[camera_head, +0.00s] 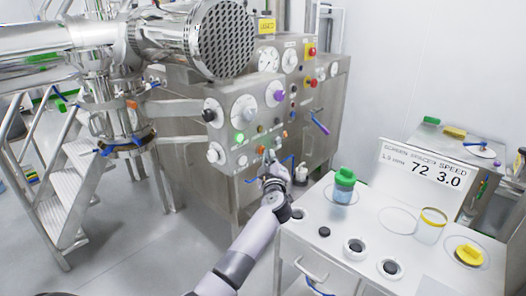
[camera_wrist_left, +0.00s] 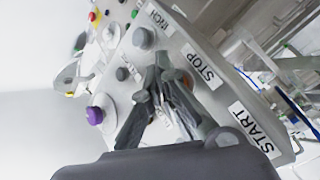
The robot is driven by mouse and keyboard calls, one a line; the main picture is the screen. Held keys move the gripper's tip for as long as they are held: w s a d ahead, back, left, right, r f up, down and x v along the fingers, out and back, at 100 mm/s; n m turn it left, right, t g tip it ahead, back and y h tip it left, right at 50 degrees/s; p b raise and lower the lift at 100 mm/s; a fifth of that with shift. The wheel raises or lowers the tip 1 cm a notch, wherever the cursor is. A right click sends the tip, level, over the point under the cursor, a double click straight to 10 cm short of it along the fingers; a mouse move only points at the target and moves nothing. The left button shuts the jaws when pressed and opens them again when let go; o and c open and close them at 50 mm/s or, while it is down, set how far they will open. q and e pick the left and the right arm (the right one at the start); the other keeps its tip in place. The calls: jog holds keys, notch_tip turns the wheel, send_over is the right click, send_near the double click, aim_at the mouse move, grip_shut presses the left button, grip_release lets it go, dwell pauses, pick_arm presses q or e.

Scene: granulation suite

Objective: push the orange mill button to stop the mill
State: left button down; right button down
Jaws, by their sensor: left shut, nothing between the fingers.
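The grey steel control panel (camera_head: 228,151) stands in the middle of the head view, with knobs, gauges and small buttons. A small orange button (camera_head: 285,134) shows on its front, just above and right of my gripper; I cannot read its label there. My left gripper (camera_head: 269,158) is shut and empty, its fingertips at the lower part of the panel face. In the left wrist view the shut fingers (camera_wrist_left: 160,75) point at the panel beside the STOP label (camera_wrist_left: 202,66), with the START label (camera_wrist_left: 252,130) nearer. The fingers hide part of the panel there; contact is unclear. My right gripper is not in view.
A green lit button (camera_head: 239,138) and a purple knob (camera_head: 279,95) are on the panel. A steel cart (camera_head: 335,232) with a green-lidded jar (camera_head: 344,186) stands close right of my left arm. A step ladder (camera_head: 62,215) is at left; grey floor lies between.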

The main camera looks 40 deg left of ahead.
pick_arm(q)
jog(key=shift+a, duration=0.4)
jog(key=shift+d+r+p, duration=0.1)
jog(key=shift+p, duration=0.2)
dwell(0.3)
jog(key=shift+s+d+p, duration=0.1)
jog(key=shift+d+p, duration=0.4)
jog(key=shift+d, duration=0.3)
jog(key=shift+s+d+p, duration=0.15)
jog(key=shift+d+p, duration=0.85)
jog(key=shift+d, duration=1.55)
